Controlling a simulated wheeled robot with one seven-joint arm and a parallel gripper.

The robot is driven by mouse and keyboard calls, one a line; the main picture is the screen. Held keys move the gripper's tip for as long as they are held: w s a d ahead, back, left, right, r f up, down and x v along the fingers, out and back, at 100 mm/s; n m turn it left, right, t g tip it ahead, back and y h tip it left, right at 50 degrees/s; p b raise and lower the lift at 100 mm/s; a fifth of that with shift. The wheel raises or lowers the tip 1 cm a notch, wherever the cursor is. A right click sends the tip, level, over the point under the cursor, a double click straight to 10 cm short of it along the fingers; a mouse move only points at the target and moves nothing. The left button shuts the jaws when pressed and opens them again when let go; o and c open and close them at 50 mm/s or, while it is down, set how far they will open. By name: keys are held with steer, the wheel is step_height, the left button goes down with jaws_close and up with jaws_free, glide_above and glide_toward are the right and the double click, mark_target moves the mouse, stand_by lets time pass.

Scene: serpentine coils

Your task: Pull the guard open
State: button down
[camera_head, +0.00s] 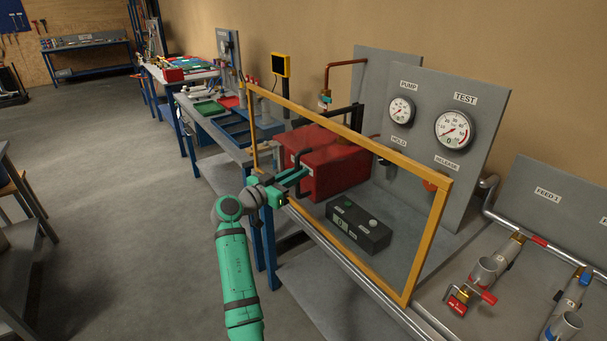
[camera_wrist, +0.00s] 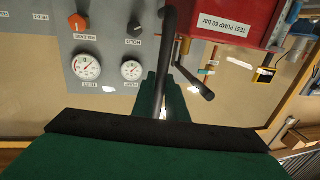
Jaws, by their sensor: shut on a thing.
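The guard (camera_head: 429,240) is a clear panel in a yellow frame. It stands upright along the front of the test bench, before the red pump unit (camera_head: 335,178). A dark handle (camera_head: 298,157) is on the guard toward its left part. My gripper (camera_head: 296,178) is at this handle, its green fingers shut on it. In the wrist view my gripper (camera_wrist: 165,97) has the dark handle bar (camera_wrist: 169,45) between its fingers. The fingers hide part of the bar.
Behind the guard are a black box with a display (camera_head: 358,228) and a grey panel with gauges (camera_head: 454,130). Pipes and valves (camera_head: 470,295) lie on the bench at right. The floor (camera_head: 130,190) to the left is clear.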

steer(key=shift+w+a+f, duration=0.1)
steer(key=shift+w+a, duration=0.1)
steer(key=shift+w, duration=0.05)
steer(key=shift+d, duration=0.1)
steer(key=c, duration=1.8)
jaws_free()
steer(key=shift+s, duration=0.1)
steer(key=shift+o, duration=0.2)
steer(key=v, duration=1)
steer(key=shift+s+a, duration=0.2)
steer(key=shift+s, duration=0.05)
